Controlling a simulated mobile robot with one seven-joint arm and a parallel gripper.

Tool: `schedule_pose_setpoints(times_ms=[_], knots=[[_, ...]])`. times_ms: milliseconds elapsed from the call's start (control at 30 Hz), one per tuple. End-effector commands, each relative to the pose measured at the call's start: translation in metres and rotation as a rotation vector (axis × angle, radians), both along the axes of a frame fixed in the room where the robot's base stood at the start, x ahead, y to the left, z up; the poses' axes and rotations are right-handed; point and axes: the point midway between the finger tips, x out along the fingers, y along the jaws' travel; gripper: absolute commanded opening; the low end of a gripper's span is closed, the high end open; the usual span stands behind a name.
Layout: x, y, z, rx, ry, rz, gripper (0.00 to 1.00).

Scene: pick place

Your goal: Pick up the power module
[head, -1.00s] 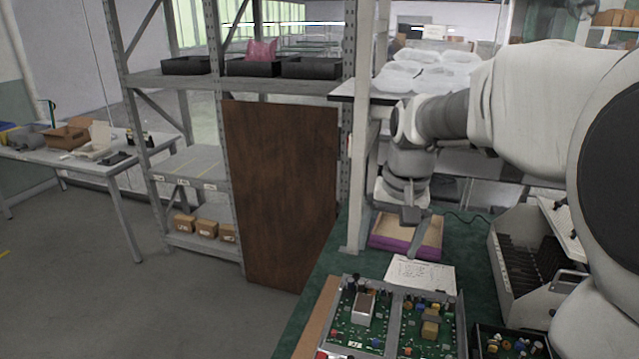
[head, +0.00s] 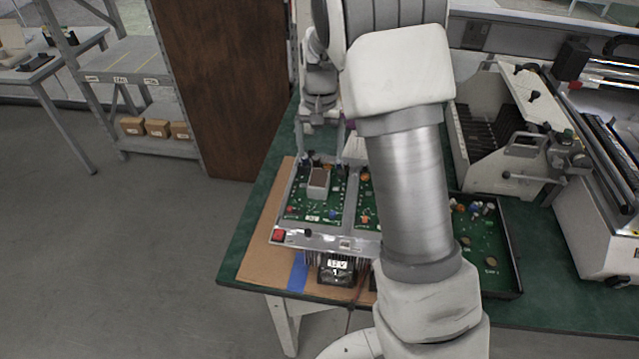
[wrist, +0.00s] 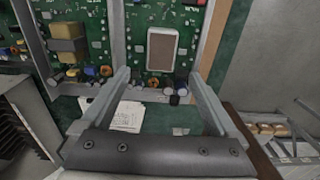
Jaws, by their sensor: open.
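The likely power module is a white block with a brown top (head: 318,182). It stands on the left green circuit board (head: 327,209) in a metal frame. In the wrist view this block (wrist: 161,50) is near the top centre, beyond the fingertips. My gripper (head: 320,157) is above the far edge of that board, with its fingers apart and nothing between them. In the wrist view my gripper (wrist: 160,77) spans wider than the block and does not touch it. The head view partly hides the right board behind my arm.
Small capacitors (wrist: 155,92) line the board's edge near the fingers. A yellow block (wrist: 68,50) is on the neighbouring board. A black tray with a board (head: 490,250) and a slotted white rack (head: 500,135) are to the right. A black 12 V unit (head: 337,268) sits in front.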

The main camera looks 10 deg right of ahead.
Motion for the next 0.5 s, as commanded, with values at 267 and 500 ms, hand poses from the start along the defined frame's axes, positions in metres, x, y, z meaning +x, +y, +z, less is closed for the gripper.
schedule_pose_setpoints(times_ms=[267, 500], knots=[[0.0, 0.0, -0.037, 0.001, 0.0, 0.001, 0.95], [0.002, 0.0, -0.053, 0.0, 0.001, 0.001, 0.95]])
